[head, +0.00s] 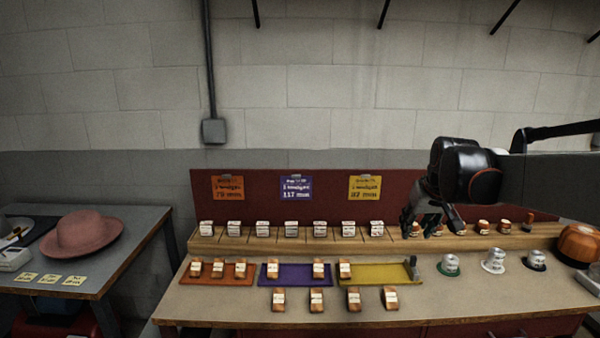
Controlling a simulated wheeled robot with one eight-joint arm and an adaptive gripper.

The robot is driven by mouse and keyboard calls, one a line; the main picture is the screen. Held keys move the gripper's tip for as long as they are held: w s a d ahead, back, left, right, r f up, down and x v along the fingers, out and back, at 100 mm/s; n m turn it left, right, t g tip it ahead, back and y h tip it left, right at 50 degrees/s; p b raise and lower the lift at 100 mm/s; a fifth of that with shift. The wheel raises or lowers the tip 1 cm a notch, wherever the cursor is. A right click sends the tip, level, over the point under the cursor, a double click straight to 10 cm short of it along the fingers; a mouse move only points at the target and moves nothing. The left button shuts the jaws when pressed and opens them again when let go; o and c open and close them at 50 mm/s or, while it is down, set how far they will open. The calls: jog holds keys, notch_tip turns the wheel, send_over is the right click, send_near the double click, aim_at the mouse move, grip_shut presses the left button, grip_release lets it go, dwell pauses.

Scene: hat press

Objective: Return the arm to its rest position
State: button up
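My arm (465,172) reaches in from the right edge and is extended over the bench (420,310). My gripper (431,222) hangs down in front of the red back panel. Its dark fingers are spread apart, and I see nothing held between them. It partly covers small brown-and-white pieces on the back ledge. I cannot tell how high its tips are above the ledge.
Labelled blocks (292,229) line the ledge. Silver-topped pieces (493,261) and a wooden round form (580,243) stand right. A pink hat (82,234) lies on the left table.

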jog(key=s+a, duration=0.3)
jog(key=s, duration=0.6)
jog(key=s+a, duration=0.3)
jog(key=s, duration=0.5)
jog(key=s+a+f, duration=0.1)
jog(key=s+f, duration=0.2)
jog(key=s, duration=0.4)
jog(key=s+a+f+t, duration=0.1)
jog(key=s+a+f, duration=0.1)
jog(key=s, duration=0.5)
jog(key=shift+f+t, duration=0.3)
jog(key=shift+f, duration=0.45)
